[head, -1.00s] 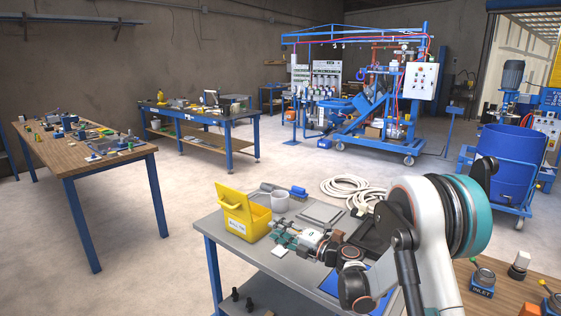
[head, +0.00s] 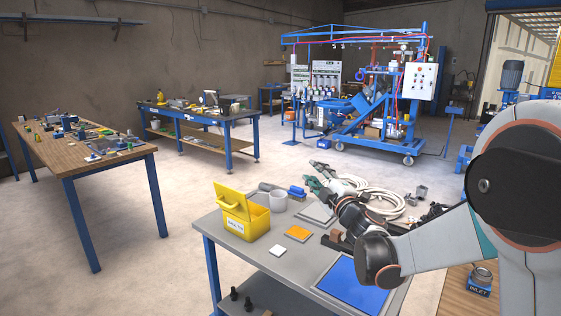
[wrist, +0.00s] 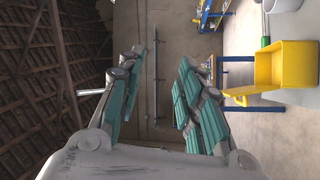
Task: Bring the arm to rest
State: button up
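My gripper (head: 315,176) is above the back part of the grey bench in the head view, with its green-padded fingers toward the upper left.
The grey bench (head: 262,257) carries a yellow box (head: 240,215), a grey cup (head: 278,202), an orange pad (head: 298,233), a white square (head: 279,251) and a blue mat (head: 352,283). The yellow box also shows in the wrist view (wrist: 285,65). A white hose coil (head: 385,197) lies behind.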

jog(key=s+d+r+m+g+h, duration=0.3)
jog(key=s+d+m+h, duration=0.6)
jog(key=s+d+m, duration=0.5)
jog(key=s+a+f+m+g, duration=0.1)
jog(key=s+f+g, duration=0.1)
jog(key=s+f, duration=0.3)
jog(key=s+a+f+m+g+y, duration=0.1)
jog(key=s+f, duration=0.4)
jog(key=s, duration=0.9)
jog(key=s+a+f+m+g+y, duration=0.1)
jog(key=s+f+g, duration=0.4)
jog(key=s, duration=0.5)
jog(key=shift+a+m, duration=0.7)
jog(key=shift+a, duration=0.15)
